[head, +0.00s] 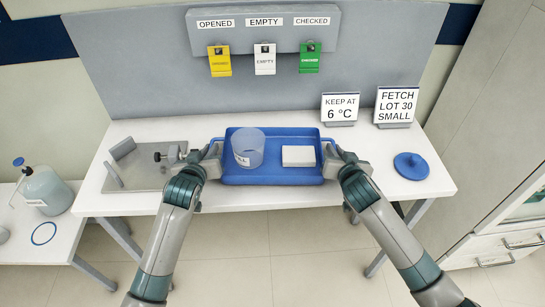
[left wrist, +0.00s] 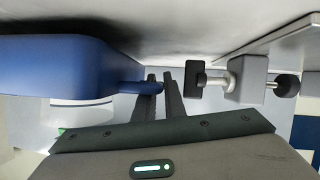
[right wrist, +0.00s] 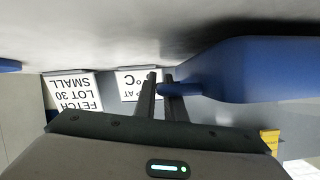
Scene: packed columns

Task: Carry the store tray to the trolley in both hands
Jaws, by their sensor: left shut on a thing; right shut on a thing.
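The blue store tray (head: 270,179) is on or just above the white table in the head view. It holds a clear blue-tinted cup (head: 248,148) with a label and a white box (head: 298,156). My left gripper (head: 214,152) is shut on the tray's left handle; the handle also shows between the fingers in the left wrist view (left wrist: 150,87). My right gripper (head: 331,152) is shut on the right handle, which also shows in the right wrist view (right wrist: 176,90). The tray looks level. I cannot tell whether its underside touches the table. No trolley is recognisable.
A grey metal fixture with a clamp (head: 140,166) stands left of the tray. A blue round lid (head: 411,166) lies at the right. Two signs (head: 341,107) stand behind. A lower side table (head: 42,225) with a bottle is at the left, a cabinet (head: 500,245) at the right.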

